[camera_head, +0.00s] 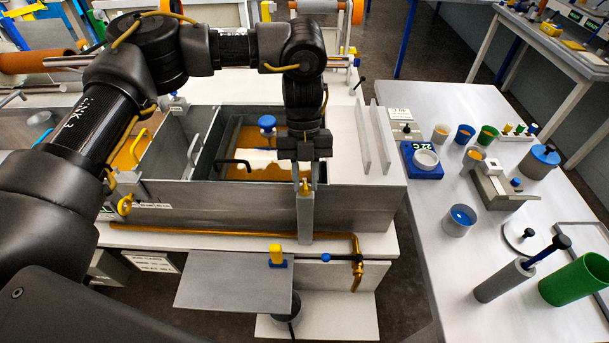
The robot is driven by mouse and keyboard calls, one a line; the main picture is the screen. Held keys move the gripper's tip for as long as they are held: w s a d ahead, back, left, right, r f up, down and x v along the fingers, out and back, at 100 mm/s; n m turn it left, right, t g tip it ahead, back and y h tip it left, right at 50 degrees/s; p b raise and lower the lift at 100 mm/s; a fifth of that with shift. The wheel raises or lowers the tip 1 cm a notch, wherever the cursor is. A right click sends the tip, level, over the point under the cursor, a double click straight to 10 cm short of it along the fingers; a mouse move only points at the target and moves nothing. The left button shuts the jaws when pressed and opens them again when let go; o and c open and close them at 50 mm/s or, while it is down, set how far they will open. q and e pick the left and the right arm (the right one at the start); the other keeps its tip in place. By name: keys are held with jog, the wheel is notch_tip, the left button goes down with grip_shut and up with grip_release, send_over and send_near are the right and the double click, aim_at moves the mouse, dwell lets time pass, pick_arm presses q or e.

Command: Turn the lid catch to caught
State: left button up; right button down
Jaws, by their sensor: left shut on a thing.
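The resin bath is a grey metal tank (215,200) with amber liquid inside. A grey upright post (305,215) stands at the tank's front wall, with a small yellow piece (305,187) at its top that looks like the lid catch. My left gripper (305,180) points down over the post and is shut on this yellow piece. The black gripper body hides most of the catch, so I cannot tell its turned position. My right gripper is not in view.
A blue knob (267,123) and a black handle (234,163) sit over the bath. A brass pipe (230,233) runs along the front, above a grey shelf (235,283) with a yellow block (277,254). The right table holds cups, a blue scale (422,165) and a green cylinder (575,280).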

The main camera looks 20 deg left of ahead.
pick_arm(q)
jog(key=shift+f, duration=0.1)
jog(key=o, duration=0.6)
jog(key=shift+o, duration=0.2)
jog(key=b+v, duration=0.1)
jog(key=v, duration=1)
jog(key=shift+s, duration=0.15)
